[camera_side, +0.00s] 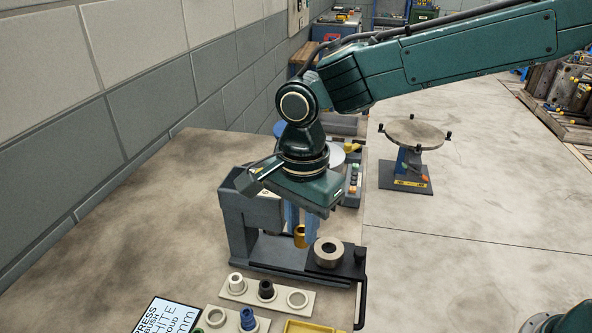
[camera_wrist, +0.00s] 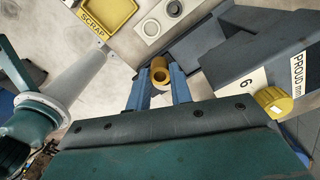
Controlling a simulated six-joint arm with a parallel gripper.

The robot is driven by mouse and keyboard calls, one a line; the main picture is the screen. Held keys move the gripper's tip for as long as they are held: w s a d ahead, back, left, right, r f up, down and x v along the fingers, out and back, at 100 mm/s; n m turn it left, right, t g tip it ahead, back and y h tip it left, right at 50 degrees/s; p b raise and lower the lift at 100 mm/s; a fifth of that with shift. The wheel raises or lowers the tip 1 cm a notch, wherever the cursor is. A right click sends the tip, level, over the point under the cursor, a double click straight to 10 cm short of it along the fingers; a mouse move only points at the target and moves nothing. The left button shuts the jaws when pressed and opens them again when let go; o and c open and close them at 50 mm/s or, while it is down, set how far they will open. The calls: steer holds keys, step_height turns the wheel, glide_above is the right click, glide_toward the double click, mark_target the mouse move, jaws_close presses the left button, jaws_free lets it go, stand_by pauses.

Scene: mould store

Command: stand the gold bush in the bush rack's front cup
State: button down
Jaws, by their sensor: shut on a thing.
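My gripper (camera_side: 300,232) points down beside the press, its two blue fingers shut on the gold bush (camera_side: 300,241). The wrist view shows the gold bush (camera_wrist: 160,70) between the fingertips, with its round bore visible. The bush is in the air, behind the pale rack plates in the side view. One rack plate (camera_side: 282,297) carries a white bush (camera_side: 237,282), a black bush (camera_side: 266,289) and, at its right end, an empty ring-shaped cup (camera_side: 298,299). I cannot tell which cup is called front.
The grey press (camera_side: 240,215) stands close behind and left of my gripper. Its dark base carries a steel ring (camera_side: 328,253) and has a black handle at right. A yellow scrap tray (camera_wrist: 92,22) lies near the rack. A text display (camera_side: 168,318) sits at front left.

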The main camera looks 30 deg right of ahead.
steer(key=f, duration=0.1)
steer(key=s+a+f, duration=0.1)
steer(key=f, duration=0.1)
steer(key=s+a+f, duration=0.1)
steer(key=f, duration=0.1)
steer(key=shift+f, duration=0.1)
steer(key=shift+s+f, duration=0.1)
steer(key=shift+f, duration=0.05)
steer(key=shift+f, duration=2.4)
steer(key=shift+f, duration=0.95)
stand_by(1.4)
steer(key=c, duration=1.2)
jaws_free()
steer(key=shift+o, duration=0.6)
